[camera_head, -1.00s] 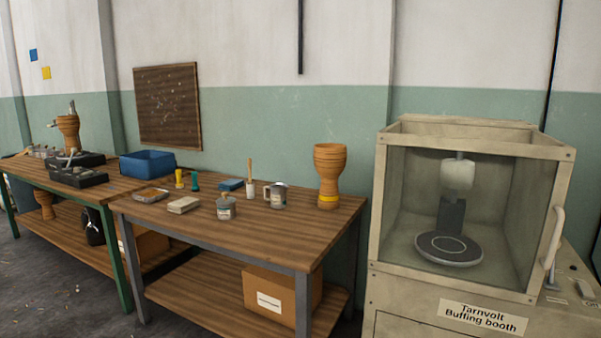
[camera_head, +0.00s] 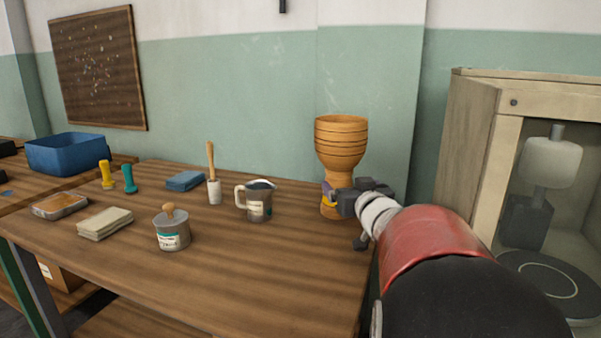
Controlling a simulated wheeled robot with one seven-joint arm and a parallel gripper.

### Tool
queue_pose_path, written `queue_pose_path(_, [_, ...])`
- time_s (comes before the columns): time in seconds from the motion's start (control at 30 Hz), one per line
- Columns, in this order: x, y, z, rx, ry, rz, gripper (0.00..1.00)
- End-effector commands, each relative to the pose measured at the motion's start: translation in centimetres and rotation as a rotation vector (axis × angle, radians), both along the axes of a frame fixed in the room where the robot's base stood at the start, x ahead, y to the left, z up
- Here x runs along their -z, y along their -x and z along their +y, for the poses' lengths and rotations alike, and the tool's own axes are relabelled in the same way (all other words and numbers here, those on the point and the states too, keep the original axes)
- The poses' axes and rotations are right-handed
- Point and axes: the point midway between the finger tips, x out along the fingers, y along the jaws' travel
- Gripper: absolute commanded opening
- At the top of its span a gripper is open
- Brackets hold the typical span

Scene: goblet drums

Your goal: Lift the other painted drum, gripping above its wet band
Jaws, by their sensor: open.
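The goblet drum (camera_head: 341,140) is orange-brown wood with ringed grooves around its bowl. It stands upright on the wooden table (camera_head: 230,262) near the back right corner. A yellow band shows low on its stem, mostly hidden behind my gripper. My gripper (camera_head: 343,201) is open at the drum's lower stem, at about the height of the yellow band. A small purple patch shows beside it. The fingertips are partly hidden, so I cannot tell whether they touch or straddle the stem. No second drum is in the present view.
A grey jug (camera_head: 256,203), a brush in a white pot (camera_head: 213,190) and a labelled tin (camera_head: 171,232) stand left of the drum. A blue bin (camera_head: 67,153) is far left. The buffing booth (camera_head: 470,140) stands close to my arm's right. The table's front middle is clear.

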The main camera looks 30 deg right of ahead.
Motion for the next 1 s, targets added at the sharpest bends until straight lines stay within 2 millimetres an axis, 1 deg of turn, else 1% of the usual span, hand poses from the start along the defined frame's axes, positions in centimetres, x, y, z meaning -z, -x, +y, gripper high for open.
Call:
queue_pose_path(0.03, [0.4,-0.1,-0.7,-0.013,-0.001,-0.014,0.91])
queue_pose_path(0.17, [0.4,-1.0,-1.2,-0.042,-0.001,-0.034,0.91])
queue_pose_path(0.37, [0.3,-3.2,-1.6,-0.045,-0.001,-0.036,0.91])
queue_pose_path(0.6, [0.1,-6.7,-2.0,-0.045,0.0,-0.036,0.91])
queue_pose_path(0.7, [0.1,-7.7,-2.2,-0.043,-0.001,-0.035,0.91])
queue_pose_path(0.8, [0.0,-8.0,-2.3,-0.043,-0.001,-0.036,0.91])
queue_pose_path(0.97, [0.0,-8.0,-2.3,-0.043,0.0,-0.036,0.91])
queue_pose_path(1.0, [0.0,-8.0,-2.3,-0.043,0.0,-0.036,0.9])
